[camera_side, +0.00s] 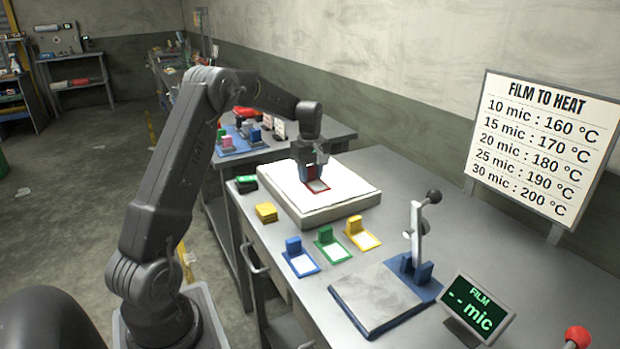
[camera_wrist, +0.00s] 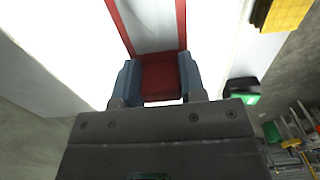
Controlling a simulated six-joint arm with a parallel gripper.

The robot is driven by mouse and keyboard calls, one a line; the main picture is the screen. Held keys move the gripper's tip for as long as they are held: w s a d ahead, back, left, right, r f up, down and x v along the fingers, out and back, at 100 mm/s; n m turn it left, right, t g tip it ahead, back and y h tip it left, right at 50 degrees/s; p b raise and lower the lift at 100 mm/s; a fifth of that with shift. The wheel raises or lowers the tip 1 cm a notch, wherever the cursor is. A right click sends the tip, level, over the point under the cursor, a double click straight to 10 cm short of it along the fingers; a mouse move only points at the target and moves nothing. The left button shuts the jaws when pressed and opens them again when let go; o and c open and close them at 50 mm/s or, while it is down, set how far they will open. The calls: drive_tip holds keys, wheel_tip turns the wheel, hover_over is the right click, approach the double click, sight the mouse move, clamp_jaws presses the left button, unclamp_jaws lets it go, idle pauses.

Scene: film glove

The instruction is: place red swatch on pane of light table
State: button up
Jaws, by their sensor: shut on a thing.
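The red swatch (camera_side: 318,186) has a red frame around a clear window and a red grip block. It is over the white glowing pane (camera_side: 349,186) of the light table (camera_side: 316,216), left of the pane's middle. My gripper (camera_side: 313,172) is shut on the grip block. In the wrist view, the two blue fingertips of my gripper (camera_wrist: 159,78) flank the block of the red swatch (camera_wrist: 160,70), and its frame extends away over the bright pane (camera_wrist: 70,45). The swatch looks flat and very near the pane; I cannot tell whether it touches.
Blue (camera_side: 300,258), green (camera_side: 331,245) and yellow (camera_side: 361,234) swatches lie in front of the light table. A yellow stack (camera_side: 266,212) and a dark green-topped item (camera_side: 246,184) stand left. A lever press (camera_side: 416,245) and film display (camera_side: 478,309) stand nearer the front.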

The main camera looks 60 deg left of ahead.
drive_tip(key=shift+f, duration=0.8)
drive_tip(key=shift+f, duration=0.1)
drive_tip(key=o, duration=0.9)
